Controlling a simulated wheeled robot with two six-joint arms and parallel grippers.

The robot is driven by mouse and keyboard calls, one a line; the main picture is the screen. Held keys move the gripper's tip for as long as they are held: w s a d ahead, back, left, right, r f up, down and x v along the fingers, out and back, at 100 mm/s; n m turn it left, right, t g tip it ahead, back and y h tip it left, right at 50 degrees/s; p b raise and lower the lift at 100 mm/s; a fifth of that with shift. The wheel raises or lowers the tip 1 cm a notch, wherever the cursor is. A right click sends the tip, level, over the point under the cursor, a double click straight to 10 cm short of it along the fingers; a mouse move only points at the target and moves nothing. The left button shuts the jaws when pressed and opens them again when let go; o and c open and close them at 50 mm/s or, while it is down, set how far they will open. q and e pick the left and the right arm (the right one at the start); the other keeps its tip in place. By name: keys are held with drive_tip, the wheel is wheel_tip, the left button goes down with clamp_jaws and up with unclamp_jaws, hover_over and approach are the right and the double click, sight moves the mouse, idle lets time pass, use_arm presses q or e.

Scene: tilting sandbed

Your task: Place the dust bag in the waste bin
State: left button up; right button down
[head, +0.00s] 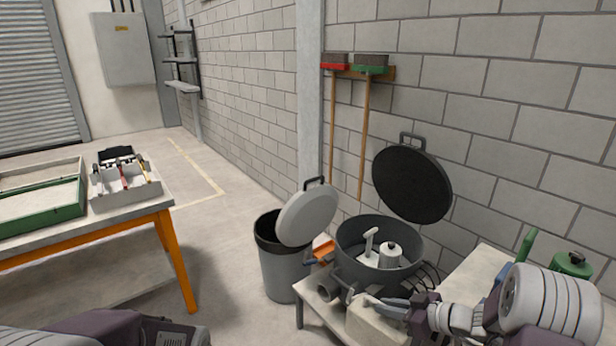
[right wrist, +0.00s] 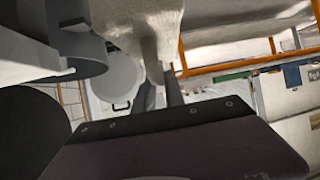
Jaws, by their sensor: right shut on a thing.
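The dust bag (head: 372,325) is a pale cloth bag. My right gripper (head: 385,306) is shut on it, in front of the open grey drum (head: 350,258). In the right wrist view the bag (right wrist: 150,28) is pinched between the fingers (right wrist: 158,92). I cannot tell whether its lower end touches the bench. The waste bin (head: 279,272) is a dark grey bin left of the drum. Its pale round lid (head: 308,215) is tilted up, leaving part of the dark mouth open. Of my left gripper, only a dark purple housing shows at the bottom left; its fingers are hidden.
The drum's black lid (head: 411,185) stands raised behind it, with pale parts inside the drum. A small bench (head: 315,305) bears the drum. An orange object (head: 322,249) sits between bin and drum. A table (head: 100,225) stands at left; floor between is clear.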

drive_tip(key=w+a+r+p, duration=0.1)
drive_tip(key=w+r+p, duration=0.2)
drive_tip(key=r, duration=0.4)
drive_tip(key=w+a+r+m+t+h+p, duration=0.1)
drive_tip(key=w+r+p, duration=0.3)
drive_tip(key=r, duration=0.3)
drive_tip(key=w+a+r+p, duration=0.1)
drive_tip(key=w+r+p, duration=0.2)
drive_tip(key=r, duration=0.4)
drive_tip(key=shift+w+a+r+m+p, duration=0.2)
drive_tip(key=shift+w+a+m+p, duration=0.1)
drive_tip(key=shift+w, duration=0.15)
